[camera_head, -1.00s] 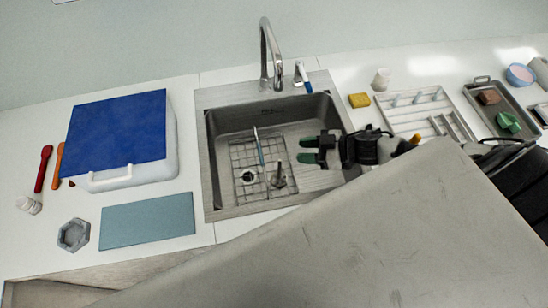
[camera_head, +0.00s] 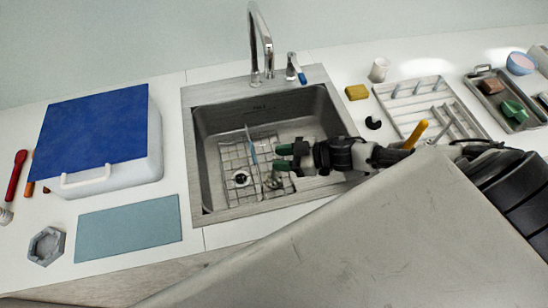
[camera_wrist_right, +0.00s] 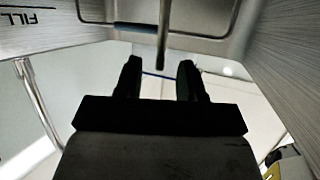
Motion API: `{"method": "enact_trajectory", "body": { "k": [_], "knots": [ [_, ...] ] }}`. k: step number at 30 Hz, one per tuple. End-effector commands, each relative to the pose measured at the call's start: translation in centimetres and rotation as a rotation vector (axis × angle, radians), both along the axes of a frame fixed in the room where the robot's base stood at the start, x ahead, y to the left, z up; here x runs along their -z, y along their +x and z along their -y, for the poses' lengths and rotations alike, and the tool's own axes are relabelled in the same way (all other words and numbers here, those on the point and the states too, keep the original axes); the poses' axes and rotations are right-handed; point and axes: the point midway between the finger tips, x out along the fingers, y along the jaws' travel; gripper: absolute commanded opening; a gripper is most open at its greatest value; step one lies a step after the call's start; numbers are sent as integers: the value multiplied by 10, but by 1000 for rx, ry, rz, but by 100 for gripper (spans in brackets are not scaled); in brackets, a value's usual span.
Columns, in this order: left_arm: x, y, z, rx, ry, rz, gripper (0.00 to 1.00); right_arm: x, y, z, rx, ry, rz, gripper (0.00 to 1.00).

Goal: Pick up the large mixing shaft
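A metal shaft (camera_head: 274,181) stands in the sink on the wire rack, partly hidden by my right gripper; I take it for the large mixing shaft. My right gripper (camera_head: 277,157) is over the right part of the rack, its green-tipped fingers pointing left and set apart. In the right wrist view a grey rod (camera_wrist_right: 163,35) comes down from the top edge, its end in line with the gap between the open fingers (camera_wrist_right: 158,70). Neither finger visibly touches it. My left gripper is not in view.
The steel sink (camera_head: 190,170) has walls around the gripper and a tap (camera_head: 266,45) behind. A thin blue-and-white tool (camera_head: 251,148) leans in the rack, beside a small round part (camera_head: 241,178). A blue-lidded box (camera_head: 95,140) stands left; a white rack tray (camera_head: 400,122) lies right.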

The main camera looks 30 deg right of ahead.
Motion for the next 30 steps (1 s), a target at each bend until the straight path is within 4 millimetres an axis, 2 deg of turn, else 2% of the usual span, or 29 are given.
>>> {"method": "enact_trajectory", "body": {
  "k": [4,13,21,30],
  "knots": [
    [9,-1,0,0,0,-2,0,8,12,-15,1,0,2,39],
    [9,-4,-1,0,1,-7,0,9,14,-18,1,-2,-1,39],
    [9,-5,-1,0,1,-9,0,9,14,-18,1,-2,-1,0],
    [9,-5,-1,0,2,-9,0,8,14,-18,1,-1,0,0]
  ]
}}
